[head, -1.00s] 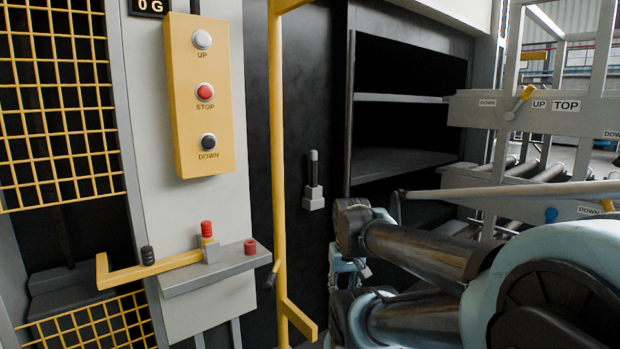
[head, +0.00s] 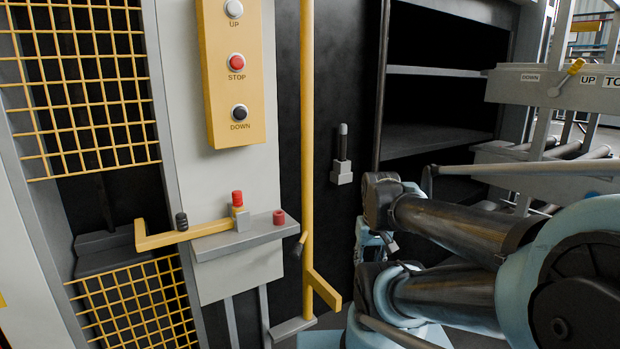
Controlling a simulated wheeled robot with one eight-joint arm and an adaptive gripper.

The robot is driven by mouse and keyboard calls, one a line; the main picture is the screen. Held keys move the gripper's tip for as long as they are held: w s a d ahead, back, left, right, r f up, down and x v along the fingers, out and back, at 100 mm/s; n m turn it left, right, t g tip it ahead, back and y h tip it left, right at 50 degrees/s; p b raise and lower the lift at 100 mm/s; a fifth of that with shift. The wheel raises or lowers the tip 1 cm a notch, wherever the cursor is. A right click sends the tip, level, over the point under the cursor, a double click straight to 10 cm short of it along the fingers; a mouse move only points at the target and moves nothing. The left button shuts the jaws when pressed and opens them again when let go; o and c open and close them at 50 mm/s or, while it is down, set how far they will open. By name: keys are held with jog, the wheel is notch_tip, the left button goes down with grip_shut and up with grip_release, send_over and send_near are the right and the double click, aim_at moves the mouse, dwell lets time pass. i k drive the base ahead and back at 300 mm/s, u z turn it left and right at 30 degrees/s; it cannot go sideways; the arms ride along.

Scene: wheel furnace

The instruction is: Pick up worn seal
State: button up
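A small red ring (head: 279,217) lies on the right end of a narrow grey ledge (head: 222,242) below the button panel. It looks like a seal, but no label names it. A ribbed red piece (head: 237,198) stands on a small yellow-and-grey block left of it. A black ribbed piece (head: 181,221) sits further left on a yellow bar. My arm's dark links are at the right, folded, clear of the ledge. I cannot make out my gripper's fingers.
A yellow upright pole (head: 307,130) with a dark handle stands just right of the ledge. Yellow mesh (head: 85,90) is at the left, and a yellow button panel (head: 231,75) is above. Dark open shelves (head: 435,137) and a grey lever rack (head: 520,88) are at the right.

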aim_at(343, 128)
jog(key=u, duration=2.5)
jog(key=k, duration=1.15)
jog(key=z, duration=1.55)
jog(key=i, duration=0.95)
